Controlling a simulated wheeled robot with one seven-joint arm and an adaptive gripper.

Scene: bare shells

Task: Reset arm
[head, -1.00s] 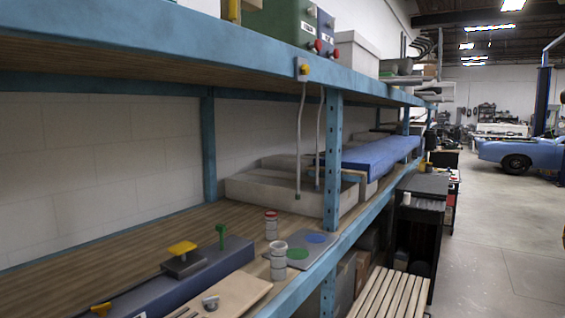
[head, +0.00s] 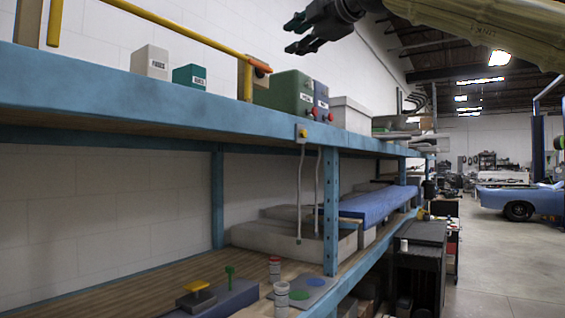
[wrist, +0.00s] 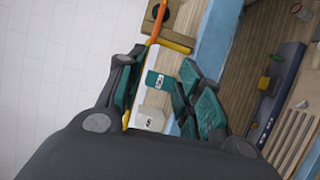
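My gripper (head: 292,36) is raised at the top of the head view, in front of the white wall and above the upper shelf. Its dark and green fingers point left. In the wrist view my gripper (wrist: 160,85) has its two fingers spread apart with nothing held between them. A small green fuse box (wrist: 160,80) and a white fuse box (wrist: 150,118) show beyond the fingers, apart from them. The cream arm link (head: 480,35) at the top right is mine.
The blue-framed upper shelf (head: 150,103) carries a green fuse box (head: 189,77), a white one (head: 151,62), a large green box (head: 284,95) and a yellow rail (head: 170,30). The lower shelf (head: 120,285) holds jars and a blue block. Open floor (head: 490,270) lies right.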

